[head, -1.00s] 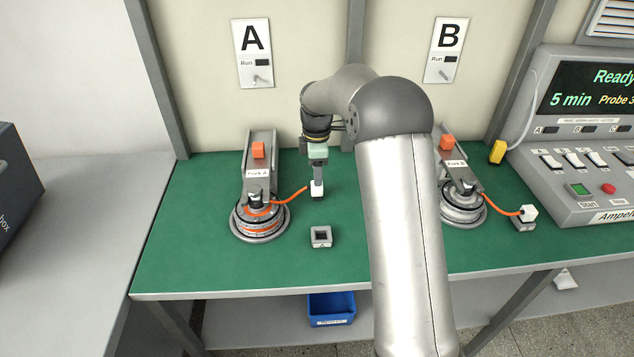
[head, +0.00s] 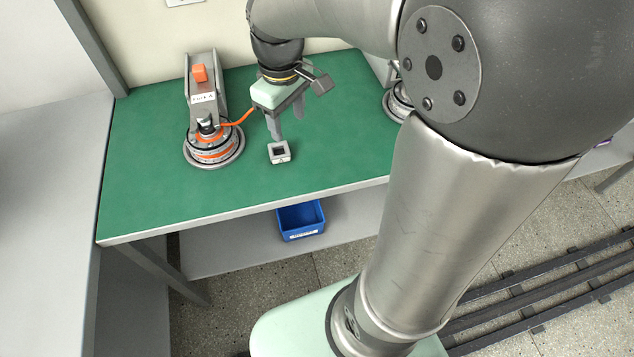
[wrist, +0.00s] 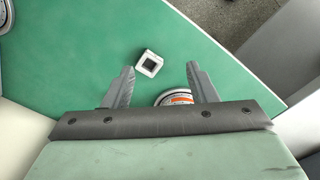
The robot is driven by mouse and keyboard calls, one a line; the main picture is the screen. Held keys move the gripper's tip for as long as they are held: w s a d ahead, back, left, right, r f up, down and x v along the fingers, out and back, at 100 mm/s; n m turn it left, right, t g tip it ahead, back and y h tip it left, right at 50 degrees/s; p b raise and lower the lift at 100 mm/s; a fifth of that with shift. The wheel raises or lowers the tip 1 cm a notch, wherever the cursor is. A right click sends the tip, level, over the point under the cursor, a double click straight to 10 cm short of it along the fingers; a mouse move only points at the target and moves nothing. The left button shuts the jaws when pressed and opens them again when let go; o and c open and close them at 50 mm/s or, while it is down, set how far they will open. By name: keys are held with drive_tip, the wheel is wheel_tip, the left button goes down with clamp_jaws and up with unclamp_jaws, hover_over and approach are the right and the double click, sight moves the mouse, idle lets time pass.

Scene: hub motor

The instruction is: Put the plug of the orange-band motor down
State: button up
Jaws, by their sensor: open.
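The orange-band motor (head: 214,148) stands on the green bench at the left, under its fork. Its orange cable (head: 240,119) runs right and goes out of sight behind my gripper (head: 288,128). The white plug is not visible in either current view. My gripper is open, with its fingers pointing down over the bench, right of the motor.
A small square socket block (head: 279,153) with a dark opening sits just in front of the fingers; it also shows in the wrist view (wrist: 149,63). A second motor (head: 397,102) is mostly hidden behind my arm. A blue bin (head: 301,221) is on the lower shelf. The front-left bench is clear.

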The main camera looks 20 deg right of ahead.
drive_tip(key=s+f+m, duration=0.4)
drive_tip(key=s+m, duration=0.2)
drive_tip(key=s, duration=0.8)
drive_tip(key=shift+s+f, duration=0.15)
drive_tip(key=shift+s, duration=0.1)
